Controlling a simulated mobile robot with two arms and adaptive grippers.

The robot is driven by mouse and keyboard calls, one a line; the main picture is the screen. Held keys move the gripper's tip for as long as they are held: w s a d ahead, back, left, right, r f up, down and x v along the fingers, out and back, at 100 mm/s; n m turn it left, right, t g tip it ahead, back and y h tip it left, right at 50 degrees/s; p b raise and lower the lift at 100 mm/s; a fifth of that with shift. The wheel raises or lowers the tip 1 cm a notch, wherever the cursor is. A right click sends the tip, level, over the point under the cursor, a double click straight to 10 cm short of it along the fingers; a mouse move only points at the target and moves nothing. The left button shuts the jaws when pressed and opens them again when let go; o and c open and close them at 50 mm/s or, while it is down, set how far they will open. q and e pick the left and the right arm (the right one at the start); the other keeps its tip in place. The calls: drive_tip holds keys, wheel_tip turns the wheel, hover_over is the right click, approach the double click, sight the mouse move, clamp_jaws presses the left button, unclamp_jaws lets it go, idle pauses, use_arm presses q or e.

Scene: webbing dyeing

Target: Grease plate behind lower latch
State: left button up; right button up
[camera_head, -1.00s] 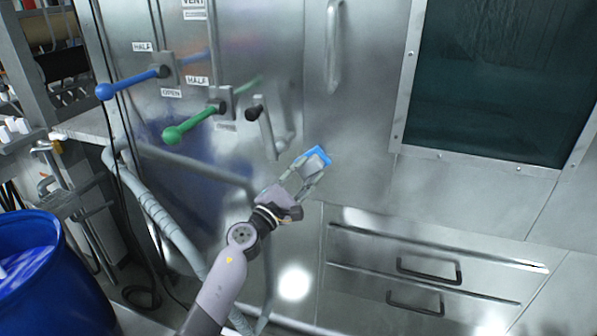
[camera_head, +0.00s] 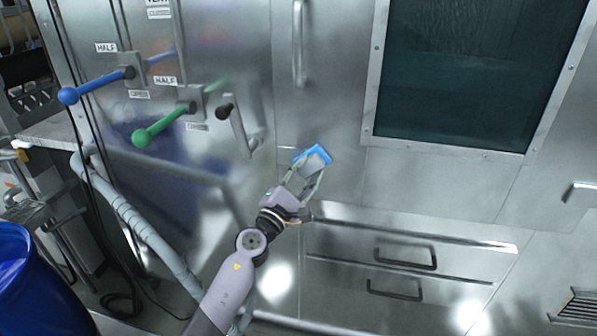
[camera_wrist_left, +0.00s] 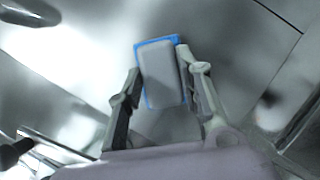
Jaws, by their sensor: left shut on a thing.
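My left gripper (camera_head: 308,173) is shut on a small grey block with a blue edge (camera_head: 314,153), in front of the steel machine front. In the left wrist view the same block (camera_wrist_left: 163,75) sits between the two fingers (camera_wrist_left: 160,95). A grey crank-shaped latch with a black knob (camera_head: 238,130) is on the steel panel, left of the block and apart from it. I cannot tell the plate behind the latch from the panel, nor see any grease. My right gripper is not in view.
A blue lever (camera_head: 100,84) and a green lever (camera_head: 165,124) stick out left of the latch. A vertical door handle (camera_head: 299,45) is above the block. Drawers (camera_head: 405,255) are below right. A grey hose (camera_head: 140,225) and a blue barrel (camera_head: 35,290) are at lower left.

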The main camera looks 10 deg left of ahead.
use_arm(q)
drive_tip(key=shift+a+b, duration=0.5)
drive_tip(key=shift+a, duration=1.75)
drive_tip(key=shift+w+a+b, duration=0.2)
drive_tip(key=shift+a+b, duration=0.7)
drive_tip(key=shift+a, duration=1.25)
drive_tip(key=shift+s+r, duration=0.1)
drive_tip(key=shift+s+a+p, duration=0.1)
drive_tip(key=shift+s+p, duration=1)
drive_tip(key=shift+s, duration=1.8)
